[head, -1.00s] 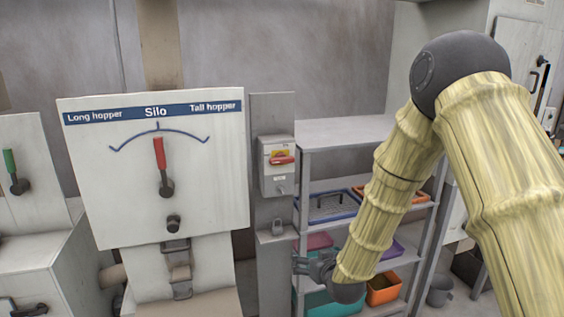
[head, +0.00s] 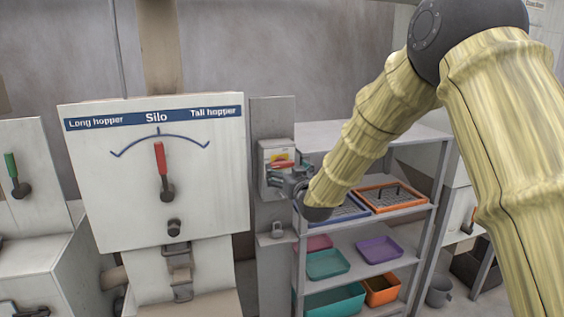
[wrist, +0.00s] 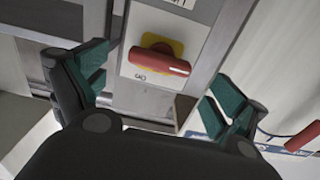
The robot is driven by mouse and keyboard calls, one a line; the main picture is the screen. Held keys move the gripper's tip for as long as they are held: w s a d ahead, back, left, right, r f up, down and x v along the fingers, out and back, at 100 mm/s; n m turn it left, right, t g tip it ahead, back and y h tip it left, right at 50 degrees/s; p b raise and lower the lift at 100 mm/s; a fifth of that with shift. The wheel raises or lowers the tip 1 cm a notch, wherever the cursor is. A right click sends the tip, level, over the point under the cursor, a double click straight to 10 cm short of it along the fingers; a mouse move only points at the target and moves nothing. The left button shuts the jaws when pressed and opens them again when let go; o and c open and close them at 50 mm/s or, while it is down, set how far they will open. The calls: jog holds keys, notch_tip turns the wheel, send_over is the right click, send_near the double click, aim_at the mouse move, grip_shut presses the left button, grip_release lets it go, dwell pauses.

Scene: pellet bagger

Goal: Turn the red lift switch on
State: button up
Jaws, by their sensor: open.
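The red lift switch (wrist: 158,61) is a red rotary handle on a yellow plate, on a small grey box fixed to a grey post. In the wrist view it lies ahead of my gripper (wrist: 155,92), between the two fingers and apart from them. In the head view the switch's red handle (head: 283,164) shows just above my gripper (head: 283,179), which partly covers the box. The gripper is open and empty. A label is printed beside the handle, but I cannot read the switch's position for certain.
The Silo panel (head: 110,180) with its upright red lever (head: 161,170) stands to the left of the post. A shelf rack (head: 372,236) with several coloured trays stands to the right, beneath my arm. A green lever (head: 12,170) is at the far left.

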aim_at(283, 166)
jog(key=shift+p+x, duration=0.8)
jog(key=shift+x, duration=1.75)
jog(key=shift+c, duration=0.4)
jog(key=c, duration=0.9)
